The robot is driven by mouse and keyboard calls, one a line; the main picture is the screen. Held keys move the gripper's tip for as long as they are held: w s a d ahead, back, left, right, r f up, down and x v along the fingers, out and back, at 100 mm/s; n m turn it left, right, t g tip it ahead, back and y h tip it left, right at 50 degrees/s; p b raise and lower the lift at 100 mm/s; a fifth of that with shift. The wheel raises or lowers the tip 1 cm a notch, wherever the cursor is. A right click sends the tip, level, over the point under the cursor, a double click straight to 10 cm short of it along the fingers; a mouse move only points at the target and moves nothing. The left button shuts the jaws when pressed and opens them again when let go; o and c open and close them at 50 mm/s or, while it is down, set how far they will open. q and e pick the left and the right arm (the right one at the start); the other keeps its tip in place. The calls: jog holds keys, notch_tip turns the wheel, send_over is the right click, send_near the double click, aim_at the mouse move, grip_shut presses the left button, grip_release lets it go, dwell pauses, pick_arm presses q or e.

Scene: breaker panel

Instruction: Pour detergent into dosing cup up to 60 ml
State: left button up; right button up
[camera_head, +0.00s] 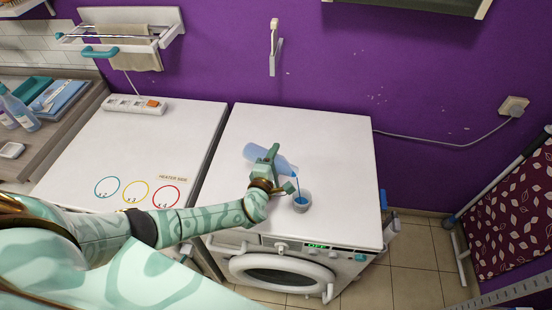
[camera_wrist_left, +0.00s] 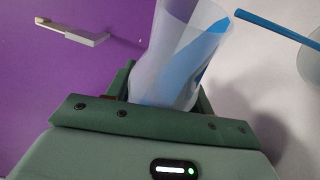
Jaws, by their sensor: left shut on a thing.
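My left gripper (camera_head: 270,168) is shut on a translucent bottle (camera_head: 254,153) of blue liquid and holds it tilted above the white washing machine top. The bottle's mouth end points right, and a thin blue stream (camera_head: 298,185) runs from it down into the small grey dosing cup (camera_head: 302,206). Blue liquid shows inside the cup; its level against any mark cannot be read. In the left wrist view the bottle (camera_wrist_left: 180,50) sits between the fingers, the blue stream (camera_wrist_left: 275,28) crosses at upper right, and the cup (camera_wrist_left: 311,65) is cut by the right edge. My right gripper is not in view.
The machine top (camera_head: 330,150) is otherwise clear. A white top with coloured rings (camera_head: 160,140) and a power strip (camera_head: 135,105) stands to the left. A shelf with bottles (camera_head: 20,113) is at far left. A cable (camera_head: 430,136) runs along the purple wall.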

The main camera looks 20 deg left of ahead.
pick_arm(q)
jog(key=shift+f, duration=0.25)
dwell(2.2)
notch_tip(320, 180, up, 3)
jog(key=n+p, duration=0.1)
jog(key=p, duration=0.2)
jog(key=shift+w+a+r+n+g, duration=0.1)
jog(key=shift+a+n+g, duration=0.05)
jog(key=shift+n+g, duration=0.2)
jog(key=shift+r+n+p, duration=0.1)
jog(key=shift+n+p, duration=0.25)
jog(key=r+n+p, duration=0.1)
jog(key=p, duration=0.1)
jog(key=r+n+g+h+p, duration=0.1)
jog(key=r+p, duration=0.1)
jog(key=r+n+h+p, duration=0.1)
jog(key=r+p, duration=0.1)
jog(key=shift+d+r+n+g, duration=0.15)
jog(key=shift+d+n+g, duration=0.15)
jog(key=shift+d, duration=0.1)
jog(key=shift+s+r+n+p, duration=0.2)
jog(key=shift+n+p, duration=0.1)
jog(key=shift+f, duration=0.15)
